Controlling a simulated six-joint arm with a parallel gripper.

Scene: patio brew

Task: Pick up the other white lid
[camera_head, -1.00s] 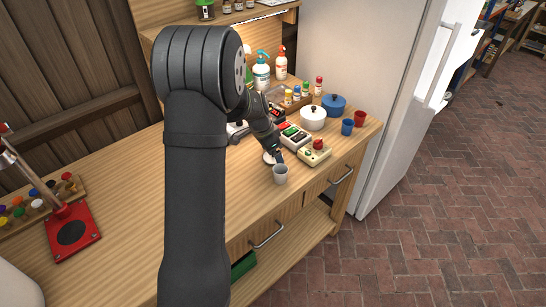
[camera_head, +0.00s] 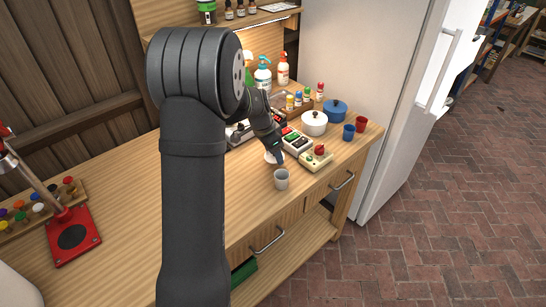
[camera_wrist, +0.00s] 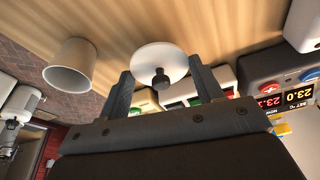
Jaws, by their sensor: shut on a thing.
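The white lid (camera_wrist: 158,58), a round disc with a black knob, is between the two fingers of my gripper (camera_wrist: 162,88) in the wrist view. In the head view the lid (camera_head: 271,157) is a small white patch at the end of my gripper (camera_head: 277,155), low over the wooden counter. I cannot tell whether it still touches the counter. A white pot (camera_head: 314,127) has a lid with a dark knob on it, farther back on the right.
A grey-white cup (camera_head: 281,179) stands close in front of the gripper. Control boxes with coloured buttons (camera_head: 316,158) are just right. A blue pot (camera_head: 335,112), a blue cup (camera_head: 349,132) and a red cup (camera_head: 362,124) stand farther right. The counter's left half (camera_head: 130,205) is mostly clear.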

